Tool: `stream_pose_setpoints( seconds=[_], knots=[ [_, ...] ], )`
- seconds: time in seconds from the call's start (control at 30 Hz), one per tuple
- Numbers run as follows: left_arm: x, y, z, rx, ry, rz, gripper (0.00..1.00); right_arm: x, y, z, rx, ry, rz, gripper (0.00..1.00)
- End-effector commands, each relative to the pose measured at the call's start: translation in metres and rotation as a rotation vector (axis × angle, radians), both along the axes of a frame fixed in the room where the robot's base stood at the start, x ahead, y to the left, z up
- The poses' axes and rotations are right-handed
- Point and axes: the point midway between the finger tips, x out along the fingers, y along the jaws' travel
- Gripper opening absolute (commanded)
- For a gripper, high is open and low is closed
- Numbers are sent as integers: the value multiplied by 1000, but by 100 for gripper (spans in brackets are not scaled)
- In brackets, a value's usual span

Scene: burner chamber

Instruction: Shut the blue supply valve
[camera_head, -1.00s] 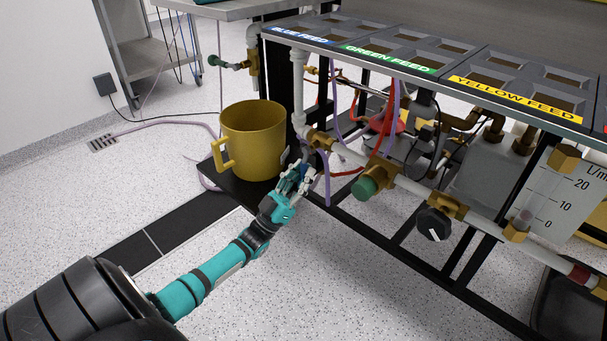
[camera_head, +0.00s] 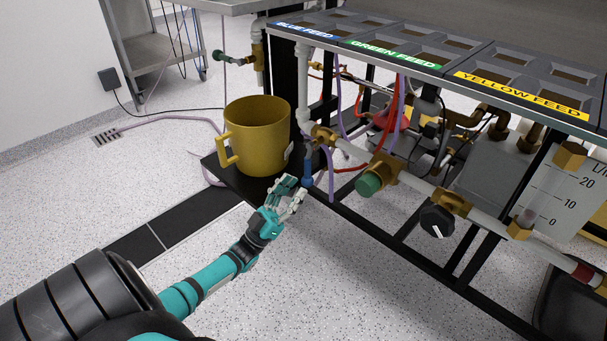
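The blue supply valve's handle (camera_head: 307,171) shows as a small blue lever. It hangs downward below the brass fitting at the foot of the white pipe under the blue feed label (camera_head: 305,31). My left gripper (camera_head: 291,188) is just left of and below the blue handle. Its fingers are spread, nothing shows between them, and it looks apart from the handle. My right gripper is out of view.
A yellow mug-shaped container (camera_head: 257,137) stands on a black plate, close behind my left gripper. A green knob (camera_head: 369,184) and a black knob (camera_head: 437,221) sit along the pipe to the right. The speckled floor (camera_head: 330,270) in front is clear.

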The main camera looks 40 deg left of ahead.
Motion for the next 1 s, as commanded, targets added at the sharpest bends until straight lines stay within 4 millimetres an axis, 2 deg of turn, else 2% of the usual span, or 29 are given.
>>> stream_pose_setpoints(
  seconds=[0.1,0.33,1.0],
  knots=[
    [-17,5,-18,0,3,1,39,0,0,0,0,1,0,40],
    [-36,11,-38,1,0,0,39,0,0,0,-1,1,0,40],
    [-40,11,-41,0,-1,-1,39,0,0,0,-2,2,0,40]
  ],
)
